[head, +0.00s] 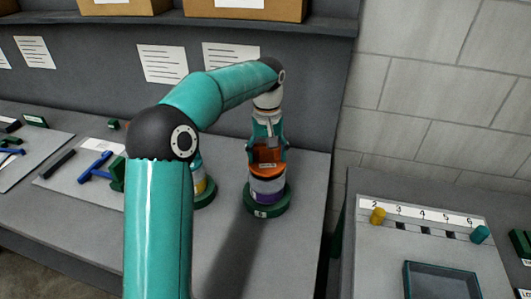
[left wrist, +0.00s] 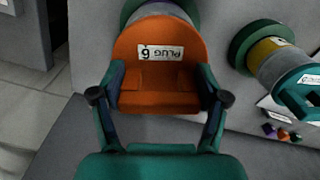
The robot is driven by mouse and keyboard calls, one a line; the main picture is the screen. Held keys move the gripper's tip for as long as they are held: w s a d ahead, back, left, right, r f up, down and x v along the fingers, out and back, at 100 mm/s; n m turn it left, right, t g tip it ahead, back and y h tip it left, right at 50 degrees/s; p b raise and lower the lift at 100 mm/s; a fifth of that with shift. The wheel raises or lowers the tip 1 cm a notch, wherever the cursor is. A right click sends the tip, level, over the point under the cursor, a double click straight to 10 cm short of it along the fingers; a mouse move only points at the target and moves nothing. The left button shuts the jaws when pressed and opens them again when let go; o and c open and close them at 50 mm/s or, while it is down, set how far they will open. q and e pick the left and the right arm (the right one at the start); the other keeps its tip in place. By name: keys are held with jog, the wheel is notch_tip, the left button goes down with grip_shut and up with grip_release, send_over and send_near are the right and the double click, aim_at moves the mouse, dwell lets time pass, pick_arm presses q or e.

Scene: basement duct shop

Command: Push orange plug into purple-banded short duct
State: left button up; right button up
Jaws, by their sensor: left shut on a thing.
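My left gripper (head: 267,148) is shut on the orange plug (head: 267,158), with one finger on each side. In the left wrist view the plug (left wrist: 155,75) is a rounded orange piece with a white "PLUG 6" label, between the fingertips. The purple-banded short duct (head: 268,184) stands upright in a green base directly below the plug. Its purple band (left wrist: 160,9) shows partly behind the plug in the left wrist view. The plug is at the duct's mouth; I cannot tell how deep it sits. My right gripper is not in view.
A yellow-banded duct (left wrist: 268,48) in a green base stands beside it, partly hidden by my arm in the head view. Blue T-shaped pieces (head: 97,170) lie at left. A numbered rack (head: 428,238) with yellow and teal plugs stands right. Bench in front is clear.

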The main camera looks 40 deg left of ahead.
aim_at(267, 161)
pick_arm(q)
jog(key=shift+f+b, duration=0.4)
jog(key=shift+f, duration=0.25)
jog(key=o, duration=1.4)
jog(key=shift+f, duration=0.1)
notch_tip(267, 161, up, 10)
jog(key=shift+w+r, duration=0.1)
jog(key=shift+r, duration=0.9)
